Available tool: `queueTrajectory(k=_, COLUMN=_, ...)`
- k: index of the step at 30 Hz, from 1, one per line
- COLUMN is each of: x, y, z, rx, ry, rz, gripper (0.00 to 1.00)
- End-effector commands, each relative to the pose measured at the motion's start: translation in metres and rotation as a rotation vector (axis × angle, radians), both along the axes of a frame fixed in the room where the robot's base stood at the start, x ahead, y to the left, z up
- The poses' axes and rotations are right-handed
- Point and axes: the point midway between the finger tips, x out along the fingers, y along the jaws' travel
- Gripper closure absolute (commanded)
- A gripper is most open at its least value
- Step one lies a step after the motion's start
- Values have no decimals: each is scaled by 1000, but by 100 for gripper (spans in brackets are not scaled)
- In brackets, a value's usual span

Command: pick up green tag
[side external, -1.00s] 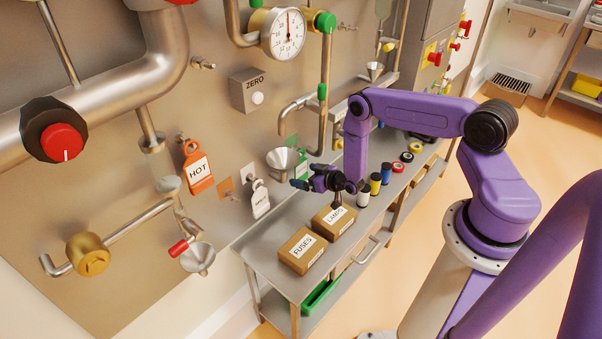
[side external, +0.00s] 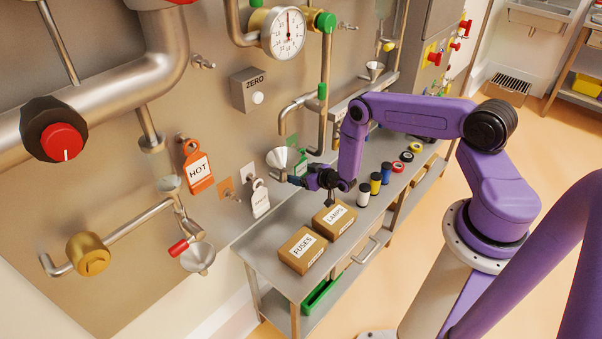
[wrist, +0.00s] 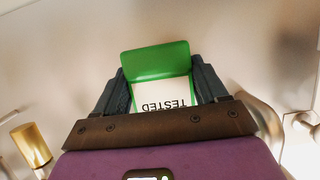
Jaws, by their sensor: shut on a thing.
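The green tag (wrist: 156,62) has a white label reading TESTED, upside down in the wrist view. My gripper (wrist: 158,72) is shut on it, with one dark finger against each side edge. The tag's lower part in that view is hidden by the gripper body. In the side view my gripper (side external: 297,181) is at the wall panel, just below and right of a metal funnel.
A metal funnel (side external: 280,160) and bent pipe are close to my gripper. A white tag (side external: 260,201) and orange HOT tag (side external: 197,169) hang to the left. Below, the bench holds FUSES (side external: 302,250) and LAMPS (side external: 334,219) boxes and several small bottles.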

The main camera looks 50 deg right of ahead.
Motion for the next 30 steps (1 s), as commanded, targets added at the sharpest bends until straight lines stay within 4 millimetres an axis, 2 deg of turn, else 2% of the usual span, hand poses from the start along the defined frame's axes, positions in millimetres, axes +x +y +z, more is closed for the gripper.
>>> queueTrajectory(k=7, x=0, y=0, z=4, rx=0, ry=-1, rz=0, gripper=58)
queueTrajectory(k=13, x=-1, y=0, z=17, rx=0, ry=-1, rz=0, gripper=58)
queueTrajectory(k=20, x=-45, y=0, z=14, rx=0, ry=6, rz=0, gripper=58)
queueTrajectory(k=30, x=-132, y=0, z=14, rx=1, ry=5, rz=-1, gripper=58)
